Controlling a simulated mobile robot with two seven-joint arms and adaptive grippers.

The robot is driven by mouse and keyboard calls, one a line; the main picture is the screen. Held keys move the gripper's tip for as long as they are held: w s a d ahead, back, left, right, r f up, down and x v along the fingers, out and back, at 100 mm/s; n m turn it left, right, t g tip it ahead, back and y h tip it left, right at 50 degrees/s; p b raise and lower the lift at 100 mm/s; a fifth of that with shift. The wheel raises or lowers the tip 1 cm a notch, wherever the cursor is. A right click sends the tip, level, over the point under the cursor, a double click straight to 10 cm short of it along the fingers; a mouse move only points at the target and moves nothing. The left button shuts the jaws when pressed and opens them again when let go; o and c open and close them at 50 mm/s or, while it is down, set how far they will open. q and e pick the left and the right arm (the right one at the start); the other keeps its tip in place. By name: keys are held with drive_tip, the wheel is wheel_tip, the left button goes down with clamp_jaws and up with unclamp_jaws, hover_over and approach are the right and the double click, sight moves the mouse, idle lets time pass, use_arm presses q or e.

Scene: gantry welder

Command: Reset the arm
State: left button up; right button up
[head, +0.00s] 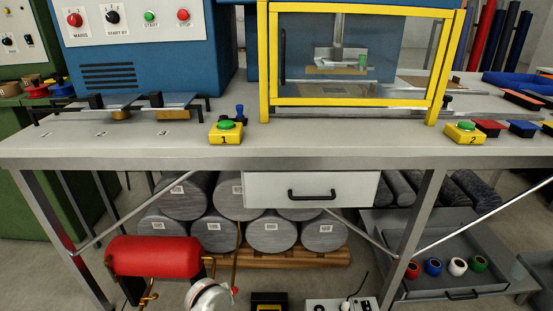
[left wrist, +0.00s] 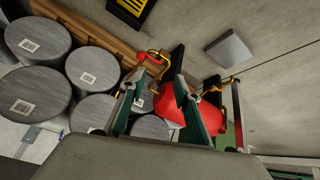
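My left gripper (left wrist: 160,82) shows in the left wrist view with its two green-padded fingers spread apart and nothing between them. Beyond the fingers are the red tank (left wrist: 172,108) and grey rolls (left wrist: 90,68) under the bench. In the head view neither gripper can be made out. My right gripper is in neither view. The gantry welder (head: 362,60), with a yellow frame and clear window, stands on the workbench (head: 330,140). A yellow box with a green button marked 1 (head: 226,131) is left of it, and one marked 2 (head: 466,132) is right of it.
A blue control cabinet (head: 135,45) has a red knob, a black switch, and START and STOP buttons. Clamps (head: 120,105) sit before it. Below the bench are a drawer (head: 310,190), the red tank (head: 155,256) and stacked rolls (head: 272,232). A grey tray (head: 470,270) holds colored tape rolls.

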use_arm(q)
drive_tip(key=s+a+r+m+t+h+p, duration=0.1)
drive_tip(key=s+r+m+p, duration=0.2)
drive_tip(key=s, duration=0.9)
drive_tip(key=s+a+r+m+t+h+p, duration=0.1)
drive_tip(key=s+r+m+t+p, duration=0.1)
drive_tip(key=s+r+p, duration=0.5)
drive_tip(key=s+r+m+t+h+p, duration=0.1)
drive_tip(key=s+r+m+p, duration=0.3)
drive_tip(key=s, duration=1.3)
wheel_tip(320, 180, up, 2)
drive_tip(key=shift+a+r+m+h+p, duration=0.1)
drive_tip(key=shift+a+m+h+p, duration=0.2)
drive_tip(key=shift+a+h+p, duration=0.25)
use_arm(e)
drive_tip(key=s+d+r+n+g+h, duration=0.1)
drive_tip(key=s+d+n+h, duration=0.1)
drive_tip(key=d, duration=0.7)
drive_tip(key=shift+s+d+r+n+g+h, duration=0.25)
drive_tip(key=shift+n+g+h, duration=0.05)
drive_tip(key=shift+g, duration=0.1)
use_arm(q)
drive_tip(key=shift+w+d, duration=0.1)
drive_tip(key=shift+d, duration=0.05)
drive_tip(key=shift+c, duration=0.4)
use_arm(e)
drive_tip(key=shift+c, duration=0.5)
